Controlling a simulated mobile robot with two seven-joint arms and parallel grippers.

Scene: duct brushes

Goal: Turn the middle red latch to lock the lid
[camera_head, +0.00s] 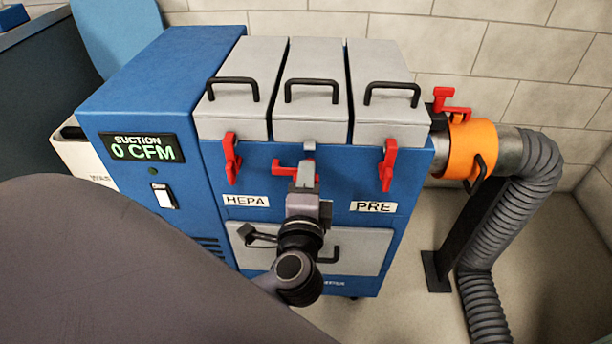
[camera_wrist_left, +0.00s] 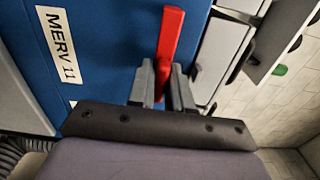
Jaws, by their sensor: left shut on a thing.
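The middle red latch (camera_head: 286,170) is on the blue front of the box, below the middle grey lid (camera_head: 312,80). Its bar lies sideways, reaching left from my gripper. The red latches on its left (camera_head: 231,158) and right (camera_head: 388,163) hang upright. My left gripper (camera_head: 306,176) is at the middle latch and hides part of it. In the left wrist view, the two fingers (camera_wrist_left: 160,85) are shut on the red latch (camera_wrist_left: 170,38), one on each side of its bar. The lid is down on the box. My right gripper is not in view.
Black handles (camera_head: 312,88) stand on the grey lids. A panel reading 0 CFM (camera_head: 143,148) is on the left. An orange collar (camera_head: 470,148) with a red clamp and a grey hose (camera_head: 510,210) stand on the right. A MERV 11 label (camera_wrist_left: 62,45) is near the latch.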

